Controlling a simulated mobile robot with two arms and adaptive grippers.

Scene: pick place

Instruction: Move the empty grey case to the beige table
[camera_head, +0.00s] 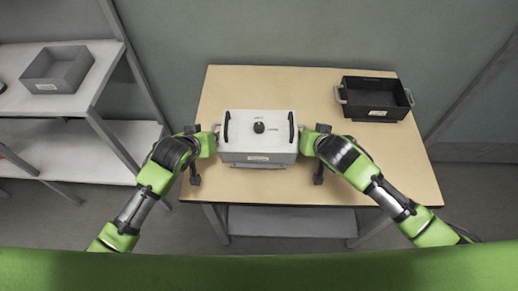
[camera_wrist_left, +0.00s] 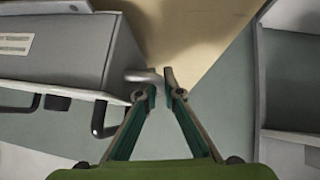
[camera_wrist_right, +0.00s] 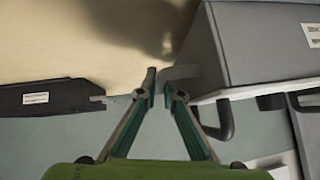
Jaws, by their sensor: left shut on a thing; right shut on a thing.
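A grey case with a white lid (camera_head: 258,124), black handles and a dark knob is over the front middle of the beige table (camera_head: 300,84). Its inside is hidden, and I cannot tell if it touches the table. My left gripper (camera_head: 215,136) is shut on its left side handle, seen in the left wrist view (camera_wrist_left: 158,80). My right gripper (camera_head: 302,136) is shut on its right side handle, seen in the right wrist view (camera_wrist_right: 160,82). An open grey case (camera_head: 41,85), seemingly empty, stands on the shelf at far left.
An open black case (camera_head: 372,113) with grey side handles stands at the table's back right. The white shelf unit (camera_head: 30,104) is left of the table, with a gap between them. The table is bare behind the lidded case and at front right.

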